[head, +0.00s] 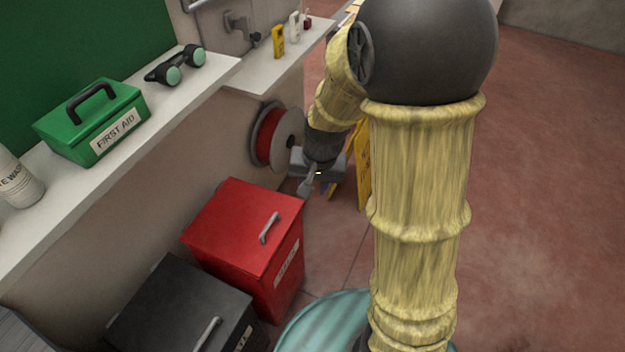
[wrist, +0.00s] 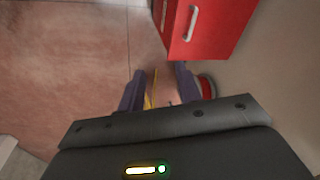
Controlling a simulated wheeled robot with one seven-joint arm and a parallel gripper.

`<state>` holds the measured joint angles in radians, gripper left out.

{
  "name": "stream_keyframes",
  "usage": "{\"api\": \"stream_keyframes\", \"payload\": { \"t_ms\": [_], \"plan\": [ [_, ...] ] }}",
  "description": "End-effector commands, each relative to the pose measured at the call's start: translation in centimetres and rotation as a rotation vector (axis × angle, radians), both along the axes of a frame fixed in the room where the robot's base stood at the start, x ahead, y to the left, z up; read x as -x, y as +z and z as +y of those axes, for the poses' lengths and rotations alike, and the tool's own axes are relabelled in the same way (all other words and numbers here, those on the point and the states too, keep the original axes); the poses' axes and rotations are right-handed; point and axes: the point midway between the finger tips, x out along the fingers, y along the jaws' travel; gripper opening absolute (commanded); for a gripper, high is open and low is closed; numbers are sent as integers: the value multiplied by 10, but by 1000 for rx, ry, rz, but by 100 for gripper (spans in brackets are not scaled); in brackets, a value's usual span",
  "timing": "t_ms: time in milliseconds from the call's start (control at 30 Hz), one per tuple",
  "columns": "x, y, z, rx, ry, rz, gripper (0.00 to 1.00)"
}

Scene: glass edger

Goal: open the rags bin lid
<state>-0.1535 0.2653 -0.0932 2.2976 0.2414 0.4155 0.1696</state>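A red bin (head: 240,225) with a flat lid and a silver handle (head: 270,228) stands on the floor against the wall; its lid is shut. A black bin (head: 180,305) with a similar handle (head: 207,333) stands beside it, also shut. Both have front labels too small to read, so I cannot tell which is the rags bin. My gripper (head: 312,184) is just beyond the red bin's far right corner, apart from its handle. In the wrist view the fingers of my gripper (wrist: 160,86) are spread and empty, and the red bin (wrist: 222,28) with its handle (wrist: 191,23) is at the top.
A shelf (head: 150,130) above the bins holds a green first aid box (head: 95,120), goggles (head: 177,66) and a white bottle (head: 17,180). A red hose reel (head: 270,137) is on the wall near my gripper. A yellow sign (head: 363,165) stands behind it. Floor to the right is clear.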

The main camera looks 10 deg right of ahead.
Motion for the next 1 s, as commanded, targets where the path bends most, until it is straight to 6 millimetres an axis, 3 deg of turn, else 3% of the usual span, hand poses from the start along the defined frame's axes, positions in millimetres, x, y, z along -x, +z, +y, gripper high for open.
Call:
{"api": "stream_keyframes", "payload": {
  "t_ms": [167,367,700,1000],
  "plan": [
    [0,-1,0,0,0,0,34],
    [12,5,-7,16,36,-12,0],
    [82,25,-40,136,280,-72,0],
    [87,25,-42,146,303,-75,0]
  ]
}}
